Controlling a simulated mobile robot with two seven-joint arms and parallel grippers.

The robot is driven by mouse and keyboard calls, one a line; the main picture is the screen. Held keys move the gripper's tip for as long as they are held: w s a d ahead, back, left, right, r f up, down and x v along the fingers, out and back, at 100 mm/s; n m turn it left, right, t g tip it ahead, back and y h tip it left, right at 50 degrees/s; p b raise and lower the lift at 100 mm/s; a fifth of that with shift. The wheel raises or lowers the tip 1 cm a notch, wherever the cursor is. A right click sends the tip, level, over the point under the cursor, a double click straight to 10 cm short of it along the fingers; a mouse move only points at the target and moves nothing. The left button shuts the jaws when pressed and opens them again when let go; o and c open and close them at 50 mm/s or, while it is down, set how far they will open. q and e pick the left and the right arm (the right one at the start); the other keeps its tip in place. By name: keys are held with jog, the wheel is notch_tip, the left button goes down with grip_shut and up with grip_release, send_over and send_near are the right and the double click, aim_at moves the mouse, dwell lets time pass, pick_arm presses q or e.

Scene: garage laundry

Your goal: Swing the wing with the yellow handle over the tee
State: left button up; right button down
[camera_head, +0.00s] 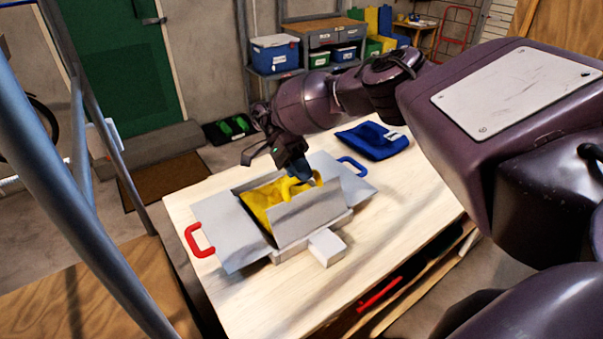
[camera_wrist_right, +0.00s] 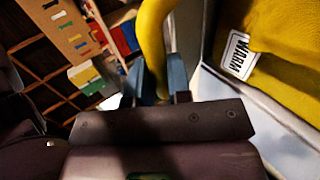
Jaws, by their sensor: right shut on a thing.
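A grey folding board lies on the table, with a red-handled wing (camera_head: 232,232) flat at the left and a blue-handled wing (camera_head: 352,188) at the back right. The wing with the yellow handle (camera_head: 305,211) is raised and stands tilted up from the board's near side. The yellow tee (camera_head: 260,203) lies on the board behind it, partly hidden by it; its white label shows in the right wrist view. My right gripper (camera_head: 300,176) is shut on the yellow handle (camera_wrist_right: 152,45), with its fingers (camera_wrist_right: 160,80) on either side of it. My left gripper is not in view.
A folded blue garment (camera_head: 372,141) lies on the table (camera_head: 395,205) at the back right. A small white block (camera_head: 327,247) sits at the board's near edge. The front of the table is bare. A metal post stands at the left.

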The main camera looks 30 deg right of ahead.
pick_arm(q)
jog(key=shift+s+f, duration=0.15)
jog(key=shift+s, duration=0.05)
pick_arm(e)
jog(key=c, duration=1.3)
grip_release()
jog(key=shift+s+f, duration=0.2)
jog(key=shift+f, duration=0.2)
jog(key=shift+c, duration=0.2)
jog(key=shift+d+r, duration=0.1)
jog(key=shift+w, duration=0.1)
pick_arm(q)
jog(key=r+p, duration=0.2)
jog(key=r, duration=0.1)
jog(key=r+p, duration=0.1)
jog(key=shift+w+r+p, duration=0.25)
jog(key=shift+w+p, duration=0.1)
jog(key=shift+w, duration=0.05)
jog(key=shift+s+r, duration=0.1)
pick_arm(e)
notch_tip(320, 180, up, 20)
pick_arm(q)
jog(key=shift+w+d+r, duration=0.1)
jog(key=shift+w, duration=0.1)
